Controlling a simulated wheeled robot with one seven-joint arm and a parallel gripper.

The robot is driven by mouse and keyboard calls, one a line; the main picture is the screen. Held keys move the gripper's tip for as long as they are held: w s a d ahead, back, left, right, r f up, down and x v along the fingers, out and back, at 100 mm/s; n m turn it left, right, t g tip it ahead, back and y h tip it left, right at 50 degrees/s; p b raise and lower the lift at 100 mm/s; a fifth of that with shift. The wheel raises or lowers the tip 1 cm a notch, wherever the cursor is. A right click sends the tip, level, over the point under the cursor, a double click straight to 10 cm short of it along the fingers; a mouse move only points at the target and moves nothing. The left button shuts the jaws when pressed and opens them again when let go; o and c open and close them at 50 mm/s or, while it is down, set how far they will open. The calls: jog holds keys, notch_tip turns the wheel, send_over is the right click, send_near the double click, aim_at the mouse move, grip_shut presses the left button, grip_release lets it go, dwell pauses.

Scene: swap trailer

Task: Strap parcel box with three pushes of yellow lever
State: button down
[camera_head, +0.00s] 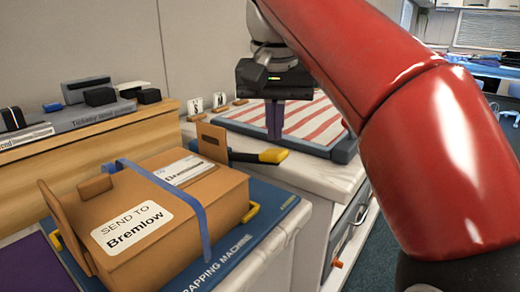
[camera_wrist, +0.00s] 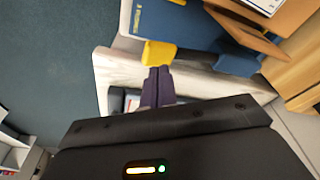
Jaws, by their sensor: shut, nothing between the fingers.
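The brown parcel box (camera_head: 165,245) sits on the blue strapping machine (camera_head: 232,262) at the lower left of the head view. One blue strap (camera_head: 182,190) crosses over the box, and cardboard flaps stand up at its two ends. The yellow lever (camera_head: 273,156) sticks out to the right behind the box, with a dark arm and a yellow tip. My gripper (camera_head: 274,137) is shut and empty, its purple fingers pointing down just behind or above the lever's tip. In the wrist view the fingers (camera_wrist: 158,72) appear close to a yellow block (camera_wrist: 158,52); contact is unclear.
A red-and-white striped tray (camera_head: 305,118) with a blue rim lies on the white counter beyond the lever. A wooden bench (camera_head: 110,135) with dark items stands at the left. Small cards (camera_head: 207,103) stand at the back. Drawers (camera_head: 345,225) are below the counter.

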jog(key=shift+f+b, duration=1.85)
jog(key=shift+f, duration=0.8)
notch_tip(320, 180, up, 6)
jog(key=p, duration=0.6)
jog(key=shift+r, duration=1.25)
notch_tip(320, 180, up, 2)
jog(key=r+n, duration=0.1)
jog(key=n, duration=0.3)
jog(key=n+y, duration=0.1)
jog(key=n, duration=0.1)
send_over(274, 152)
notch_tip(274, 152, down, 5)
jog(key=shift+d+r+b, duration=0.1)
jog(key=shift+b, duration=0.25)
jog(key=shift+w+f+b, duration=0.1)
jog(key=shift+f+b, duration=0.35)
jog(key=shift+f, duration=0.2)
